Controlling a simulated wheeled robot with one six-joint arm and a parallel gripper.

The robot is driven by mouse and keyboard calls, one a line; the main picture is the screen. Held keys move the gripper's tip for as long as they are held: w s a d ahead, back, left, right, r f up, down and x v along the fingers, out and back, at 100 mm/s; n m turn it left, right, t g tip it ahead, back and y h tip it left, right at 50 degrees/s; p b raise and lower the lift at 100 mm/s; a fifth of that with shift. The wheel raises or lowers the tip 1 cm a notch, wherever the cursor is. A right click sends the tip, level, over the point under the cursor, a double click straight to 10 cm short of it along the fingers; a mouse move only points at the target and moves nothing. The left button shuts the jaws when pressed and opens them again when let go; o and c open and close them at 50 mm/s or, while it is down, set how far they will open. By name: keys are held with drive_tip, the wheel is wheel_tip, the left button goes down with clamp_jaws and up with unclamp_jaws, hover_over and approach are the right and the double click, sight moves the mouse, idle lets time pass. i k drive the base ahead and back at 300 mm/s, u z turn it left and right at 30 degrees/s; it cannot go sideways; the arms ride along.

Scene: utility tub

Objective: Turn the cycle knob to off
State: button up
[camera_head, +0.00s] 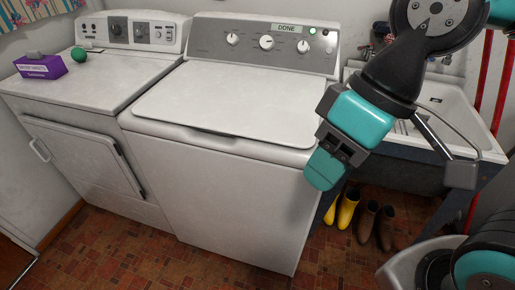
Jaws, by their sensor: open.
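A white washer stands in the middle of the head view, with a grey control panel (210,45) at its back. No label that names the cycle knob is readable, and the pointer settings are too small to read. A small display (286,28) reads DONE. My gripper (328,162) is open and points down in front of the washer's right front corner, apart from the panel. I see nothing held in it.
The washer's closed lid (220,105) is clear. To the left, a white dryer (75,85) holds a purple box (40,67) and a green ball (78,54). A utility sink (465,115) stands to the right. Yellow boots (347,208) and brown boots (367,221) stand on the floor.

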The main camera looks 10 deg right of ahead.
sight(266, 43)
drive_tip(key=u, duration=1)
drive_tip(key=i, duration=0.65)
drive_tip(key=z, duration=2.15)
